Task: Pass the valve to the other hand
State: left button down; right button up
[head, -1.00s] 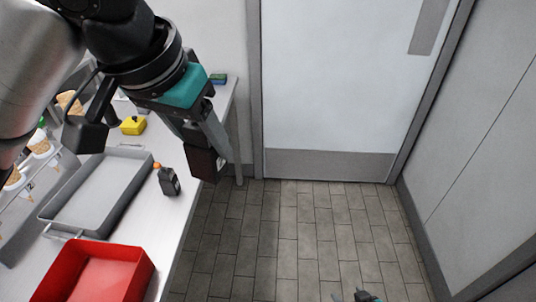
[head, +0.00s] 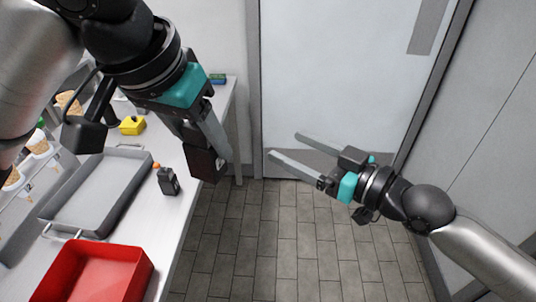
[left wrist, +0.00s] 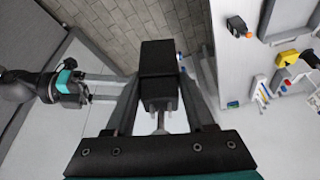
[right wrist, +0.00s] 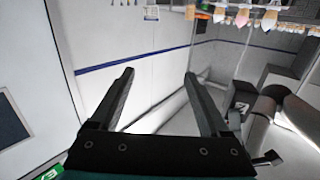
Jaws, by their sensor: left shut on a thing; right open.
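The valve (head: 203,163) appears to be the dark block at the end of my left gripper (head: 214,148), held in the air past the table's right edge. In the left wrist view the dark block (left wrist: 157,58) sits between the fingers, with a narrower grey part toward the palm. My left gripper is shut on it. My right gripper (head: 283,144) is open and empty, to the right of the valve, its fingers pointing left toward it with a clear gap between. In the right wrist view the fingers (right wrist: 159,73) are spread with nothing between them.
On the table at left are a red bin (head: 140,272), a grey tray (head: 125,190), a dark bottle with an orange cap (head: 168,183) and a yellow object (head: 132,126). Tiled floor (head: 260,240) lies open between the table and the right wall. A door (head: 340,80) stands behind.

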aim_at(187, 134)
jog(key=s+a+r+n+g+y, duration=0.3)
jog(key=s+a+r+n+g, duration=0.15)
jog(key=s+r, duration=0.5)
jog(key=shift+m+t, duration=0.45)
jog(key=shift+s+a+f+x, duration=0.1)
jog(key=shift+s+f+x, duration=0.15)
jog(key=shift+x, duration=1.75)
jog(key=shift+s+a+f+x, duration=0.1)
jog(key=shift+s+f+x, duration=0.15)
jog(key=shift+x, duration=1.8)
jog(key=shift+s+a+f+x, duration=0.15)
jog(key=shift+f+x, duration=0.1)
jog(key=shift+x, duration=1.75)
jog(key=shift+w+d, duration=0.15)
grip_shut()
pick_arm(q)
jog(key=shift+c, duration=0.9)
grip_release()
jog(key=shift+r, duration=0.1)
